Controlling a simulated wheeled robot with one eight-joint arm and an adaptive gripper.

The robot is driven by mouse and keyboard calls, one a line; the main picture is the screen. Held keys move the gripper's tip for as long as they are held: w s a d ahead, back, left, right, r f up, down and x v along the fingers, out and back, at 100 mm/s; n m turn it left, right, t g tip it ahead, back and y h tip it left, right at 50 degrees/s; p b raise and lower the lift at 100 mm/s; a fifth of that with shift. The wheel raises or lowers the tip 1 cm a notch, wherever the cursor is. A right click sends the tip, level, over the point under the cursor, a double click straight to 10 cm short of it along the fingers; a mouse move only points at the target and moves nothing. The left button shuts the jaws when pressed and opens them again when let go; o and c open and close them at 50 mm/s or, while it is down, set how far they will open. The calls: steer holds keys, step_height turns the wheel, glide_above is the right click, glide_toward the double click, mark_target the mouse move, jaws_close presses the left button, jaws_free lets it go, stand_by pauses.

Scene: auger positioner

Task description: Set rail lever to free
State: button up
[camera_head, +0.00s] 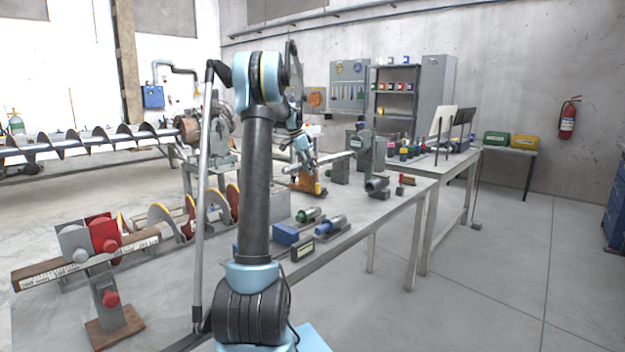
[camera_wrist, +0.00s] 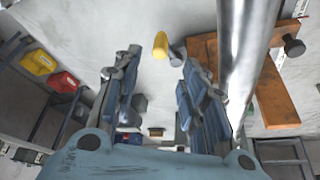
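A lever with a yellow grip (camera_wrist: 160,45) and a short grey stem shows in the wrist view, just beyond and between my fingertips. I take it to be the rail lever; no marking for free can be read. An orange-brown wooden mount (camera_wrist: 270,85) and a thick metal bar (camera_wrist: 245,50) are right of it. In the head view the yellow part (camera_head: 317,188) is low on the wooden stand on the bench. My gripper (camera_wrist: 156,58) is open and empty, with fingers spread. In the head view my gripper (camera_head: 306,162) is small, just above the stand; contact cannot be told.
Blue (camera_head: 288,234) and green (camera_head: 309,214) clamp-like tools lie on the bench nearer me. A dark grey fixture (camera_head: 377,186) stands right of the stand. A red-and-grey block on a wooden scale (camera_head: 86,238) is at the left. The floor at the right is clear.

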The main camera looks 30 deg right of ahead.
steer(key=shift+v, duration=1.2)
steer(key=shift+s+d+f, duration=0.1)
steer(key=shift+f, duration=0.05)
steer(key=c, duration=0.7)
steer(key=s+d+f+m+t+y, duration=0.1)
steer(key=s+f+m, duration=0.1)
steer(key=s, duration=0.1)
steer(key=s+d+f+m+t+y, duration=0.1)
steer(key=s+d+f+m+y, duration=0.1)
steer(key=s+d+f+m+t+y, duration=0.1)
steer(key=s+d+f+m+y, duration=0.1)
steer(key=s, duration=0.1)
steer(key=shift+s+f+t, duration=0.25)
steer(key=shift+s+t, duration=0.05)
steer(key=shift+s, duration=0.05)
jaws_close()
steer(key=s+d+r+m+t+y, duration=0.2)
steer(key=s+d+m+t, duration=0.35)
steer(key=s, duration=0.25)
steer(key=shift+t, duration=0.35)
steer(key=x, duration=0.6)
steer(key=a+x, duration=0.1)
steer(key=x, duration=0.3)
steer(key=shift+r, duration=0.25)
steer(key=w, duration=0.1)
steer(key=w+a, duration=0.1)
steer(key=w, duration=0.1)
steer(key=shift+f, duration=0.15)
steer(key=shift+w+a, duration=0.15)
steer(key=shift+w, duration=0.4)
